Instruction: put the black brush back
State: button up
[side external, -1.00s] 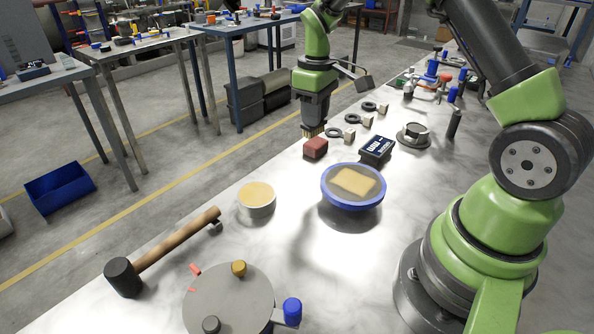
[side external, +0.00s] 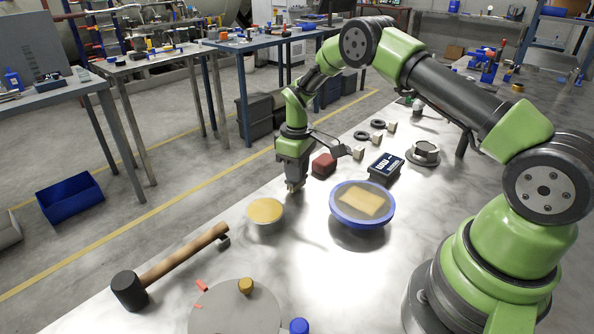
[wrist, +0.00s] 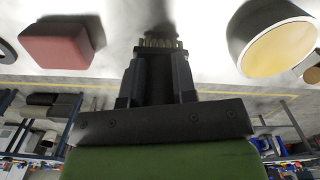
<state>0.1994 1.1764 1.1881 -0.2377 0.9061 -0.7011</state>
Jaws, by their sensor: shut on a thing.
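My gripper (side external: 294,180) points down over the metal table, between the dark red block and the round tin with a yellow top. It is shut on the black brush. In the wrist view my gripper (wrist: 157,70) has a dark finger on each side of the brush, and the pale bristles (wrist: 158,43) of the black brush stick out past the fingertips. In the side view only the tan bristle end (side external: 295,186) shows below the fingers. Most of the brush body is hidden by the fingers. I cannot tell whether the bristles touch the table.
The red block (side external: 323,164) is right of my gripper, and the yellow-topped tin (side external: 265,211) is in front. A blue-rimmed bowl (side external: 362,203), a black box (side external: 385,166) and a mallet (side external: 178,262) lie around. The table's left edge runs close by the gripper.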

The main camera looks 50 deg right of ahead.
jog(key=shift+f, duration=0.25)
jog(key=shift+f, duration=0.15)
jog(key=o, duration=0.9)
